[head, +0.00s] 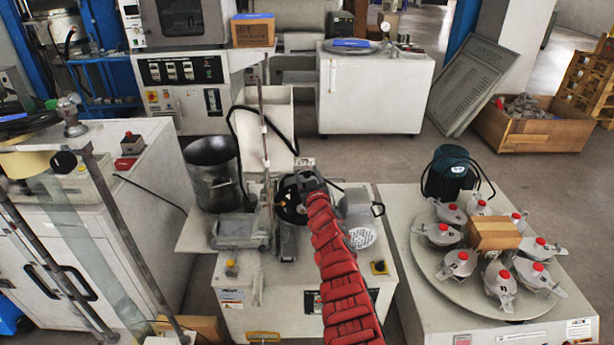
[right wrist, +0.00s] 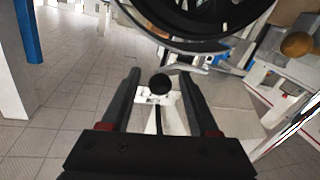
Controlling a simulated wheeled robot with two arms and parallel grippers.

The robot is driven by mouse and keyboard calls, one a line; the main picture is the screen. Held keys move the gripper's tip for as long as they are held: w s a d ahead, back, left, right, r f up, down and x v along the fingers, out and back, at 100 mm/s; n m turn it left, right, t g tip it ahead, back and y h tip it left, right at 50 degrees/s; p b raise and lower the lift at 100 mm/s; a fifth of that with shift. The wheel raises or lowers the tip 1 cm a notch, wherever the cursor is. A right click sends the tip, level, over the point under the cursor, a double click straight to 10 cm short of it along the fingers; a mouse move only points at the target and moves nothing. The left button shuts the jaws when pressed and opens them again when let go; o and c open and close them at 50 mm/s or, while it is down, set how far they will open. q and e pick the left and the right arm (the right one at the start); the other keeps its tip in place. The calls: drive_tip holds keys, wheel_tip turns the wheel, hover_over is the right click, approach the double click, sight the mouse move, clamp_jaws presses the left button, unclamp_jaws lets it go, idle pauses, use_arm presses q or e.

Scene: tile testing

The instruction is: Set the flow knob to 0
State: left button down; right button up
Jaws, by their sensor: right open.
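My right arm in its red sleeve reaches over the middle machine in the head view, and my right gripper (head: 303,184) is at its far end, near the black wheel-like part. In the right wrist view the two dark fingers of this gripper (right wrist: 159,76) are apart. A round black knob (right wrist: 160,84) shows between the fingertips, in front of a small white plate (right wrist: 145,97); it looks like the flow knob. I cannot tell whether a finger touches it. A small white marked plate (head: 304,162) shows just beyond the gripper in the head view. The knob's setting is not readable. My left gripper is not in view.
A large black wheel with a metal rim (right wrist: 205,20) is close above the fingertips. A dark metal bucket (head: 212,175) stands left of the gripper and a grey motor (head: 360,222) right of it. A round plate (head: 432,262) with several red-topped cups is farther right.

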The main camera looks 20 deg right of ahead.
clamp_jaws()
idle(1.4)
